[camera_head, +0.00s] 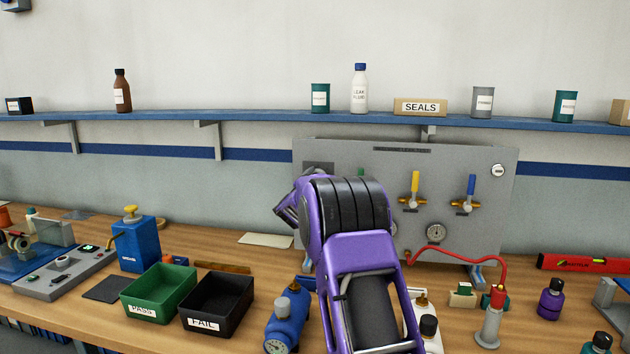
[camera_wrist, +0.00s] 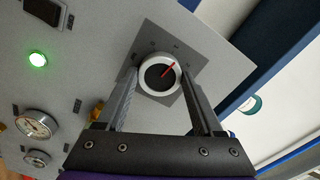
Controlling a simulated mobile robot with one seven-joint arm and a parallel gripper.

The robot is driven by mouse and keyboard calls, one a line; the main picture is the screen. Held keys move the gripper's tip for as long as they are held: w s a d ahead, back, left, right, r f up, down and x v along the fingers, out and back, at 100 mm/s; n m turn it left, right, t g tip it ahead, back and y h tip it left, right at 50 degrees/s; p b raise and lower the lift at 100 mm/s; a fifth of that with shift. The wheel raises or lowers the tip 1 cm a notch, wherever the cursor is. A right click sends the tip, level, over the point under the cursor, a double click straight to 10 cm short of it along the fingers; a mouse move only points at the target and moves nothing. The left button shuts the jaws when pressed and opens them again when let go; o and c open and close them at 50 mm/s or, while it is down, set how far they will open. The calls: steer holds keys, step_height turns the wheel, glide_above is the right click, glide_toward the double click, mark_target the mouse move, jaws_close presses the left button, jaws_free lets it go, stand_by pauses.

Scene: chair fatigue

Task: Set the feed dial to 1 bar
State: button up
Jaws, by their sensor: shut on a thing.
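The feed dial (camera_wrist: 160,75) is a round knob with a white rim, a dark face and a red pointer, on a dark square plate on the grey panel. In the wrist view its pointer aims up and to the right; the scale marks are too small to read. My gripper (camera_wrist: 163,80) is shut on the dial, with a finger on either side of it. In the head view my purple arm (camera_head: 355,250) hides the gripper and the dial. The grey panel (camera_head: 460,235) stands at the back of the bench.
A green lamp (camera_wrist: 37,59) is lit. A red hose (camera_head: 470,257), a blue cylinder (camera_head: 287,320) and the PASS (camera_head: 142,310) and FAIL (camera_head: 205,322) bins crowd the bench.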

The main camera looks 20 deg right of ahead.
steer(key=shift+n, duration=0.6)
steer(key=o, duration=1.4)
steer(key=b+v, duration=0.2)
steer(key=v, duration=1.5)
steer(key=shift+s+a, duration=0.15)
steer(key=shift+s, duration=0.05)
